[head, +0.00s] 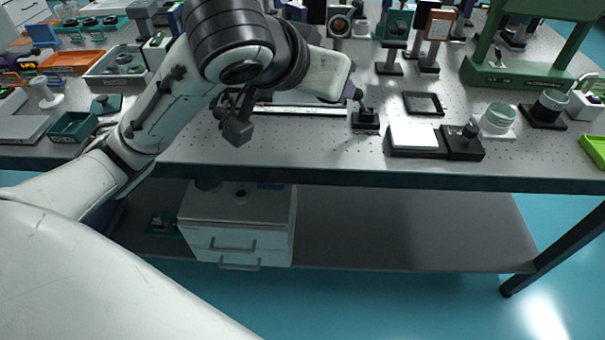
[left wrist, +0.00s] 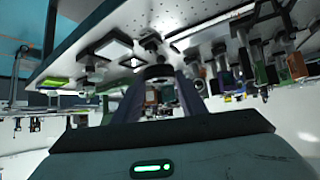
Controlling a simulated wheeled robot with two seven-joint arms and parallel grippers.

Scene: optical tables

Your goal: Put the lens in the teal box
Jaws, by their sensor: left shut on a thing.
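My left gripper (head: 357,96) reaches in from the left over the front part of the table, its tips just above a small black square base with a short post (head: 366,122). In the left wrist view its fingers (left wrist: 158,84) close on a small dark piece (left wrist: 157,72), which I take for the lens; its glass cannot be made out. Whether it still touches the base is unclear. The teal box (head: 72,127) is a small open tray near the table's front edge at the left, well apart from the gripper. My right gripper is out of view.
A white-topped black device (head: 414,137) and a flat black frame (head: 423,103) stand right of the gripper. A grey tray (head: 116,68) and orange tray (head: 72,62) lie at the left. A green stand (head: 520,76) is at the right. A white drawer unit (head: 237,225) sits below.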

